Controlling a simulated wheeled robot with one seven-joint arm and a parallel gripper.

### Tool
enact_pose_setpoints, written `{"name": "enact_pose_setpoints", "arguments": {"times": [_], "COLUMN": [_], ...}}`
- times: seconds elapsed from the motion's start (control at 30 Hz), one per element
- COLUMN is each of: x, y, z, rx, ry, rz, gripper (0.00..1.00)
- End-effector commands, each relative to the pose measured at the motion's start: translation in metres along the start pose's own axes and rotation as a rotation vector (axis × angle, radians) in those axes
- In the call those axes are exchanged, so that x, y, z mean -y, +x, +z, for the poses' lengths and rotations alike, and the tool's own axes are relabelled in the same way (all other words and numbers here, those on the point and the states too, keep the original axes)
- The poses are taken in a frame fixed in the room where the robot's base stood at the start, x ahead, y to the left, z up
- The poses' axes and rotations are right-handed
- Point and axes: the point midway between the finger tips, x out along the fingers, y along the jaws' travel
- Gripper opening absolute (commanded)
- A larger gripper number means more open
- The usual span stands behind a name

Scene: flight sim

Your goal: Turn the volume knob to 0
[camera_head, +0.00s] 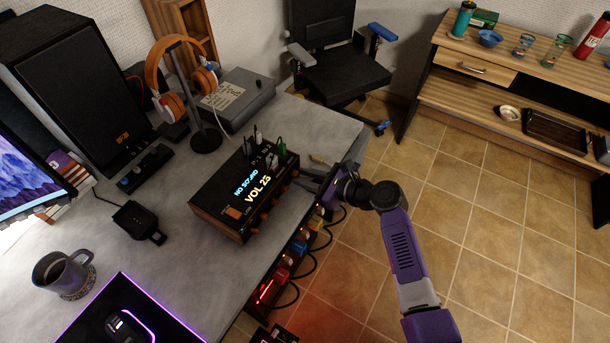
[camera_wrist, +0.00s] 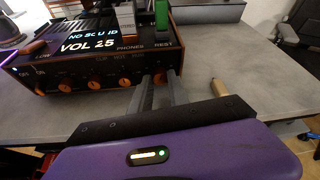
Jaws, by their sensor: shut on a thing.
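The dark amplifier with wooden sides (camera_head: 209,212) sits near the right edge of the grey desk. Its lit display (camera_wrist: 90,45) reads "NO SOUND" and "VOL 25" in the wrist view. A row of orange knobs (camera_wrist: 94,82) runs along its front panel. My gripper (camera_head: 304,181) reaches in from the right. In the wrist view its two fingers (camera_wrist: 156,88) are shut on the knob at the right end of the row (camera_wrist: 172,76). The fingers partly hide this knob. I cannot read which label belongs to it.
Several plugs, one green (camera_wrist: 161,16), stand up from the amplifier's top. A small brass-coloured plug (camera_wrist: 218,88) lies on the desk right of my fingers. Headphones on a stand (camera_head: 205,138) and a grey box (camera_head: 237,98) are behind. Cables (camera_head: 290,265) hang below the desk edge.

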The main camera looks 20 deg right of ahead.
Motion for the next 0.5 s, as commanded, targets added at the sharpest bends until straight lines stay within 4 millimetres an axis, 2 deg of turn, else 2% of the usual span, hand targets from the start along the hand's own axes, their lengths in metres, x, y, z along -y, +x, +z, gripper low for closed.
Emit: {"name": "enact_pose_setpoints", "arguments": {"times": [0.5], "x": [-0.0074], "y": [0.0024], "z": [-0.0061], "rx": [0.001], "ry": [-0.454], "rz": [-0.187], "gripper": [0.0]}}
